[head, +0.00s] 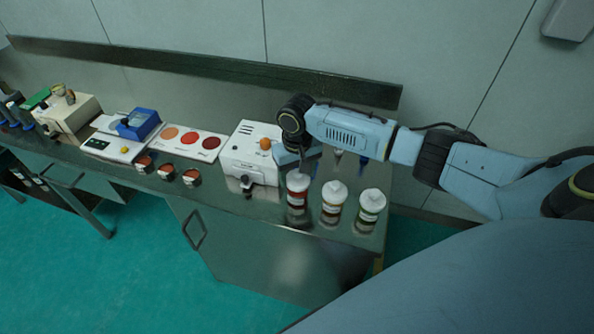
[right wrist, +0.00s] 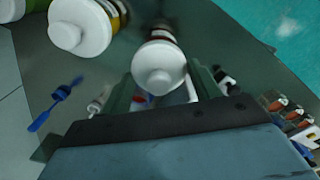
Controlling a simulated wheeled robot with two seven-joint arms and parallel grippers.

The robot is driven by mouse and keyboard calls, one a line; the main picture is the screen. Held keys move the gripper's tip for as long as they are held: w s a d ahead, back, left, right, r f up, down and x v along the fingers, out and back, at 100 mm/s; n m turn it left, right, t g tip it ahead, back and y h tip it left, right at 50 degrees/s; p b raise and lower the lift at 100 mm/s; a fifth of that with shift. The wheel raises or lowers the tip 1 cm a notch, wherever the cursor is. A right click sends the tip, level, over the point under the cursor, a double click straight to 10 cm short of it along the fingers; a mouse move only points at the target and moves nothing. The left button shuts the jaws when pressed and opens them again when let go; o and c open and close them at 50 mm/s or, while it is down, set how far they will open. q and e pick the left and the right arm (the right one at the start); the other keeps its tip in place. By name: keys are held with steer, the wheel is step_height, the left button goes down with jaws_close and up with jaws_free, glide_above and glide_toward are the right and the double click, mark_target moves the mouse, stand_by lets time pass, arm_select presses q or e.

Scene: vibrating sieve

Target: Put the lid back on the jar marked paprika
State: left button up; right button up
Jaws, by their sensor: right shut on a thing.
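Three jars with white lids stand at the right end of the bench: a red one (head: 297,197), a middle one with yellowish contents (head: 332,209) and a right one with greenish contents (head: 368,215). Their labels are too small to read. My right gripper (head: 296,172) reaches down to the red jar. In the right wrist view, its fingers (right wrist: 165,92) flank a white knobbed lid (right wrist: 160,67) and are shut on it. This lid sits at the mouth of the red jar (right wrist: 163,33); whether it is fully seated I cannot tell. My left gripper is out of view.
A white box-shaped machine (head: 247,158) with an orange knob stands left of the jars. A blue spoon-like tool (right wrist: 52,108) lies behind the jars.

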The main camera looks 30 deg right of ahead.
steer(key=p, duration=0.2)
steer(key=shift+f+p, duration=0.2)
steer(key=shift+p, duration=0.1)
stand_by(2.6)
steer(key=o, duration=1.3)
steer(key=shift+r+p, duration=1.25)
steer(key=shift+p, duration=0.2)
steer(key=shift+r, duration=2.3)
jaws_close()
